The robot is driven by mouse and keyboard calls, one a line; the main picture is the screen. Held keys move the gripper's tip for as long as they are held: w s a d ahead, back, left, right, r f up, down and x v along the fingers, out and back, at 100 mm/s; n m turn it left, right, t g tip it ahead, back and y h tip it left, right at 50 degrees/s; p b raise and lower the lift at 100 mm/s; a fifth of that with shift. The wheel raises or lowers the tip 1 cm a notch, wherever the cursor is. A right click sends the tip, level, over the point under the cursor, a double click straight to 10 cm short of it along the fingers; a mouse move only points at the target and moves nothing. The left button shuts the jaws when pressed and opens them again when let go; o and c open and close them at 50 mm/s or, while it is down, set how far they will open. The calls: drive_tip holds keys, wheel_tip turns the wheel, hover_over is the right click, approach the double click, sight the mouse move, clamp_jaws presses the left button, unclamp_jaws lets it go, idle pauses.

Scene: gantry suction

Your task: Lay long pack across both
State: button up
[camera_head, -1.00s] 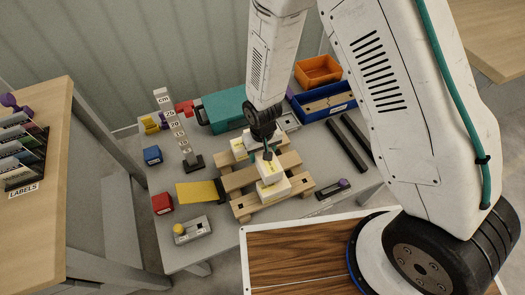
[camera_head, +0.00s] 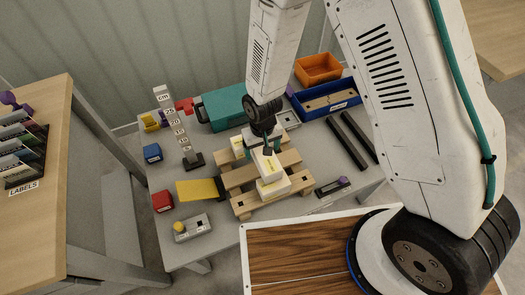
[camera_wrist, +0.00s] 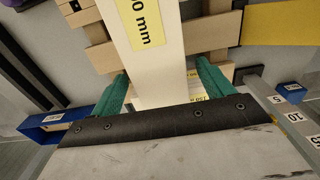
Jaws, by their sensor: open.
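A long white pack with a yellow mm label (camera_head: 267,163) lies above lower white packs on the wooden pallet (camera_head: 243,206). The front lower pack (camera_head: 273,188) shows beneath its near end, and another pale block with a yellow label (camera_head: 238,147) shows at the back left. My gripper (camera_head: 268,148) is over the far part of the long pack. In the wrist view the long pack (camera_wrist: 155,55) runs between my open green fingers (camera_wrist: 160,88). Yellow labels of lower packs show beside and under it. The contact at its far end is hidden by my gripper.
A height scale (camera_head: 185,140) stands left of the pallet, by a yellow plate (camera_head: 198,190). A teal case (camera_head: 222,108), blue bin (camera_head: 325,100) and orange bin (camera_head: 318,69) stand behind. Black bars (camera_head: 347,143) lie right. Red and blue blocks line the left edge.

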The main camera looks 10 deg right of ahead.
wheel_tip(320, 180, up, 6)
drive_tip(key=shift+f, duration=0.15)
idle(0.6)
drive_tip(key=shift+s+d, duration=0.15)
drive_tip(key=shift+s, duration=0.15)
drive_tip(key=s+d+g, duration=0.1)
drive_tip(key=s+d+r+g+h, duration=0.1)
drive_tip(key=s, duration=0.1)
drive_tip(key=shift+s+r+n, duration=0.2)
drive_tip(key=shift+s+n, duration=0.1)
drive_tip(key=s+d+r+m+t, duration=0.1)
drive_tip(key=s+d+r, duration=0.4)
drive_tip(key=r, duration=0.6)
drive_tip(key=s+d+r+m+t, duration=0.1)
drive_tip(key=s+d+r, duration=0.4)
drive_tip(key=r, duration=0.6)
drive_tip(key=s+d+r+m+t+y, duration=0.1)
drive_tip(key=s+d+r, duration=0.4)
drive_tip(key=d+r, duration=0.3)
wheel_tip(320, 180, up, 4)
drive_tip(key=shift+s+d+f+m, duration=0.2)
drive_tip(key=shift+d+m, duration=0.05)
drive_tip(key=shift+m, duration=0.15)
